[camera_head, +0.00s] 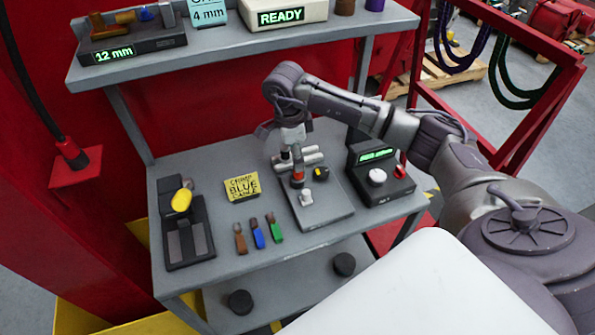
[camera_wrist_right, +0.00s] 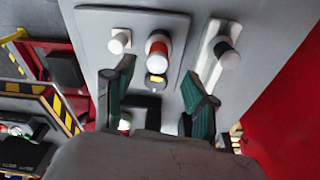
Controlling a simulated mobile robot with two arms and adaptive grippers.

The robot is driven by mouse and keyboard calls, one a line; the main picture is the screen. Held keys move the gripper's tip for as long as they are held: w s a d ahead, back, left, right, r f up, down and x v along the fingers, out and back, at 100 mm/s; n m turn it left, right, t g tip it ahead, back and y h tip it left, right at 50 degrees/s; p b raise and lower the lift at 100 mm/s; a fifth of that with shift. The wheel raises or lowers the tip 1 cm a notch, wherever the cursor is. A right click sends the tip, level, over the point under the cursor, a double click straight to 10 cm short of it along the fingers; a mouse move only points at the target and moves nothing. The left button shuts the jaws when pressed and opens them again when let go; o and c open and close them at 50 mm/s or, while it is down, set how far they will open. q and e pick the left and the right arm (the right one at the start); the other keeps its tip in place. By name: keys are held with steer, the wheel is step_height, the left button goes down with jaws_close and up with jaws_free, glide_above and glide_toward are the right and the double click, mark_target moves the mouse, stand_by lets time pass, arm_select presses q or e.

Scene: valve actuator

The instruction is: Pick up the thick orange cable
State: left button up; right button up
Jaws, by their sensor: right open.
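I cannot identify the thick orange cable for certain. A short orange-brown piece (camera_head: 125,17) lies on the 12 mm unit on the upper shelf. A short brown piece (camera_head: 240,240) lies on the bench beside a blue one (camera_head: 258,234) and a green one (camera_head: 275,229). My right gripper (camera_head: 291,158) points down over a grey panel (camera_head: 325,208) and partly hides it. In the right wrist view its two fingers (camera_wrist_right: 160,98) are apart and empty. A white cylinder with an orange-red band (camera_wrist_right: 157,48) stands on the panel beyond them. My left gripper is not in view.
A yellow note (camera_head: 241,187), a black unit with a yellow knob (camera_head: 186,232) and a black box with a green display (camera_head: 376,175) stand on the bench. The upper shelf (camera_head: 240,44) overhangs its back. Bare bench lies left of the note.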

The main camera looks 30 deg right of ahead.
mark_target(298, 175)
steer(key=f, duration=0.1)
steer(key=f+p, duration=0.2)
steer(key=shift+s+f, duration=0.25)
steer(key=shift+s, duration=0.05)
steer(key=shift+f, duration=0.6)
steer(key=c, duration=0.7)
steer(key=shift+w, duration=0.1)
steer(key=shift+c, duration=1.4)
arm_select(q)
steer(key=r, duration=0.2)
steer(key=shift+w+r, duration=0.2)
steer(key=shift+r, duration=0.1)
arm_select(e)
jaws_close()
